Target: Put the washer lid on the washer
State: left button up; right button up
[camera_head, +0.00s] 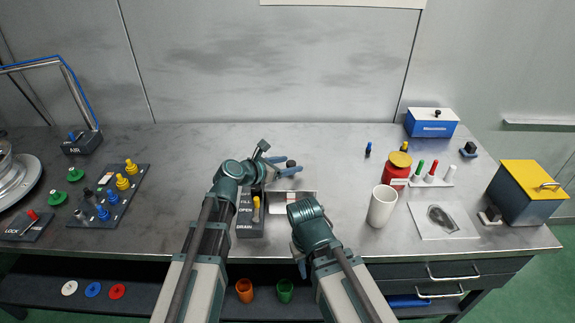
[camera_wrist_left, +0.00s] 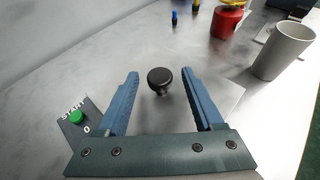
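A black round knob (camera_wrist_left: 159,80) stands up from a flat grey plate that looks like the washer lid (camera_wrist_left: 228,93); its edges blend with the bench. The knob also shows in the head view (camera_head: 291,163). My left gripper (camera_head: 294,170) is open, with its blue fingers on either side of the knob and gaps on both sides. What looks like the washer (camera_head: 303,194) is an open, pale-lined tank beside the FILL/OPEN/DRAIN panel, nearer the bench front. My right gripper (camera_head: 308,222) is over the tank's right part; its fingers are hidden behind the wrist.
A white cup (camera_head: 382,206), a red jar (camera_head: 397,168) and a rack of coloured pins (camera_head: 431,174) stand to the right. A START panel with a green button (camera_wrist_left: 77,116) lies by the left gripper. The back middle of the bench is clear.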

pick_arm(q)
jog(key=shift+r, duration=0.1)
